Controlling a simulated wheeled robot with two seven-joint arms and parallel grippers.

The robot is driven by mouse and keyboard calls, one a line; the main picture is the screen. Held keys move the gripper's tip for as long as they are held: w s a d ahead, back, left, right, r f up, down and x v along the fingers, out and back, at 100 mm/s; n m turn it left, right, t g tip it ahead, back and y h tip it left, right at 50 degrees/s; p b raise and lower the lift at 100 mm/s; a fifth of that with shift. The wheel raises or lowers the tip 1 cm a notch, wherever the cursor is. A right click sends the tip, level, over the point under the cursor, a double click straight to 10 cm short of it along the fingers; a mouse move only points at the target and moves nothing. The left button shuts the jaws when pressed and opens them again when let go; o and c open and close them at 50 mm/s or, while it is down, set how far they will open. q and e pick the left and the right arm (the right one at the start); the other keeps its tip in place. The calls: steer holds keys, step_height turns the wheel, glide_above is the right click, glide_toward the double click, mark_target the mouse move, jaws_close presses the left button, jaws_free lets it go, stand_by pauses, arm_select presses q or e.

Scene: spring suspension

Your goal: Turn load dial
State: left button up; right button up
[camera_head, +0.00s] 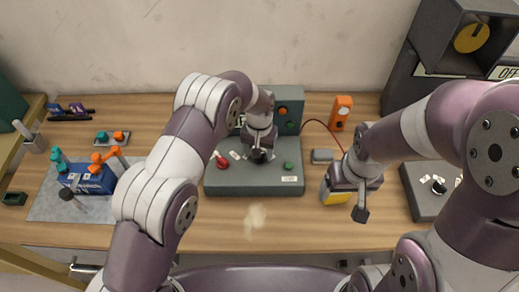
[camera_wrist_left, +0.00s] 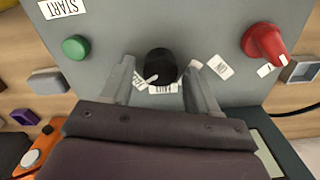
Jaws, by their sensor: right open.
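A grey-green console (camera_head: 240,185) stands at the middle of the bench. In the left wrist view, a black round dial (camera_wrist_left: 161,64) with a white pointer line sits on its panel, with small white labels around it. My left gripper (camera_head: 260,153) is over the console, its fingers pointing at the panel. The wrist view shows its two fingers apart, one on each side of the dial, with gaps visible; the depth is hard to judge. A red pointer knob (camera_wrist_left: 265,43) and a green button (camera_wrist_left: 75,47) flank the dial. My right gripper (camera_head: 362,200) is open at the console's right.
An orange device (camera_head: 341,112) with a red cable stands behind. A blue box (camera_head: 88,180) with orange and teal parts sits on a grey mat at left. Free wood lies before the console.

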arm_select(q)
steer(key=shift+r, duration=0.1)
steer(key=shift+r, duration=0.15)
step_height(320, 180, up, 8)
steer(key=shift+r+b, duration=0.1)
steer(key=shift+b, duration=1.1)
step_height(320, 180, up, 4)
steer(key=p, duration=0.2)
steer(key=shift+r+p, duration=0.1)
steer(key=shift+p, duration=0.25)
